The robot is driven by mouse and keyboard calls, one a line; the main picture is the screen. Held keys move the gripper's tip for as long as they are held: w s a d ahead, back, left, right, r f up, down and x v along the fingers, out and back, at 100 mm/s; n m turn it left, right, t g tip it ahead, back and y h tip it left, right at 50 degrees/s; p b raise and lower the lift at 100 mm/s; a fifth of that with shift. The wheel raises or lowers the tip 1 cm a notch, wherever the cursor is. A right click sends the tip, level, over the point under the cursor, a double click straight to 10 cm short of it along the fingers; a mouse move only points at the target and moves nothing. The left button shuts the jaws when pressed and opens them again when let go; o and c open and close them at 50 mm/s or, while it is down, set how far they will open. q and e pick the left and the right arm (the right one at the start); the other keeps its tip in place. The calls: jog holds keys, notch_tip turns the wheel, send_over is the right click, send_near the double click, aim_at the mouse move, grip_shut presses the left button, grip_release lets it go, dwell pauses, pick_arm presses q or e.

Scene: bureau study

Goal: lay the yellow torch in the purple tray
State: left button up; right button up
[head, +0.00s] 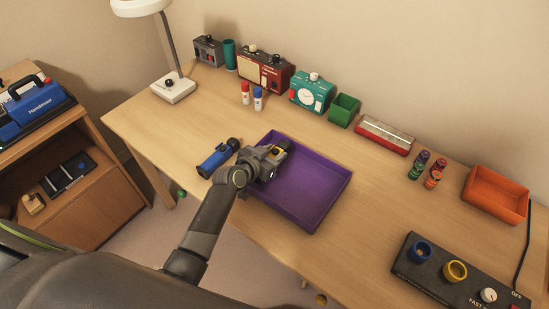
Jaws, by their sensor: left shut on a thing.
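The purple tray (318,210) lies on the wooden desk in the middle of the head view. My left gripper (277,152) is over the tray's upper left part and is shut on the yellow torch (276,150). Only a little of the torch's yellow body shows between the jaws, with a dark end towards the upper right. The gripper hides the rest, and I cannot tell whether the torch touches the tray floor. My right gripper is not in view.
A blue torch (214,161) lies just left of the tray. Batteries (435,174), an orange bin (496,195) and a black panel (440,272) are to the right. Radios, a teal clock (312,94) and a green box (344,110) line the wall. A lamp (173,88) stands back left.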

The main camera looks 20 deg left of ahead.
pick_arm(q)
jog(key=shift+f, duration=0.95)
jog(key=shift+f, duration=0.15)
jog(key=o, duration=1.1)
jog(key=shift+r, duration=0.2)
jog(key=v, duration=1.2)
